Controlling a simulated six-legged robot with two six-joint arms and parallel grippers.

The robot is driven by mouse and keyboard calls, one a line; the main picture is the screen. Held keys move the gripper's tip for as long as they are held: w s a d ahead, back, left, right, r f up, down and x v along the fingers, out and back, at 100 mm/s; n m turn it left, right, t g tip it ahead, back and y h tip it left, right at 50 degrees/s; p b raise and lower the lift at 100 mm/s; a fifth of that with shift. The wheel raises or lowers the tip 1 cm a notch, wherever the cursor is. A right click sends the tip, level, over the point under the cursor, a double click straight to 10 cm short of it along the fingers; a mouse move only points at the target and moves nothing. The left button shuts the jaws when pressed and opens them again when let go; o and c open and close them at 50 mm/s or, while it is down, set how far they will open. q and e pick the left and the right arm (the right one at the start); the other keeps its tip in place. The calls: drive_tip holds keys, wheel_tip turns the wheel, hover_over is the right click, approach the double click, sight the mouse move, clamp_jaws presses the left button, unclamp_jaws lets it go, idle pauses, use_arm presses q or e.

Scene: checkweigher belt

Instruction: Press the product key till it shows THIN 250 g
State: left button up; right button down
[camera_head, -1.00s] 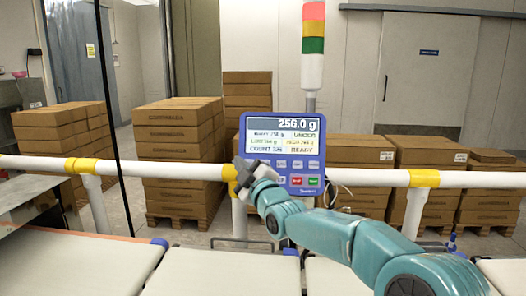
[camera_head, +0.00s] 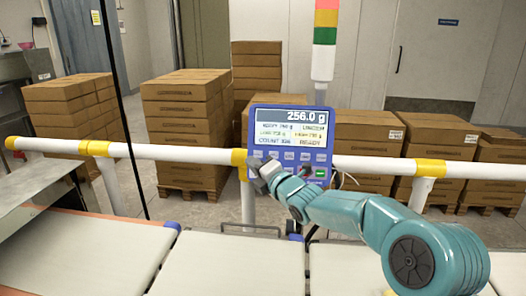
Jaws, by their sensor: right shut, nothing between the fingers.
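The blue checkweigher terminal (camera_head: 247,140) stands at the white rail in the middle of the head view. Its dark display (camera_head: 291,116) reads 256.0 g. Below it a pale panel (camera_head: 291,133) carries small text, with UNDER and READY on the right and COUNT on the left; the product line is too small to read surely. Rows of keys (camera_head: 305,157) sit beneath, including a green one. My right gripper (camera_head: 255,168) is shut and empty at the terminal's lower left, in front of the lower keys; contact cannot be told. My left gripper is out of view.
White belts (camera_head: 215,262) run across the front. The white rail (camera_head: 185,153) with yellow joints crosses behind them. A red, orange and green light tower (camera_head: 325,38) rises behind the terminal. Stacks of brown cartons (camera_head: 186,125) stand beyond the rail.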

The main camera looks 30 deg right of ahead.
sight(258, 154)
drive_tip(key=w+d+f+p, duration=0.2)
drive_tip(key=w+d+p, duration=0.3)
drive_tip(key=p, duration=0.3)
drive_tip(key=shift+w+f, duration=0.25)
drive_tip(key=shift+w, duration=0.6)
drive_tip(key=shift+w+d, duration=0.1)
idle(1.5)
drive_tip(key=shift+w+d+f, duration=0.15)
drive_tip(key=shift+w+d, duration=0.05)
drive_tip(key=shift+w, duration=0.1)
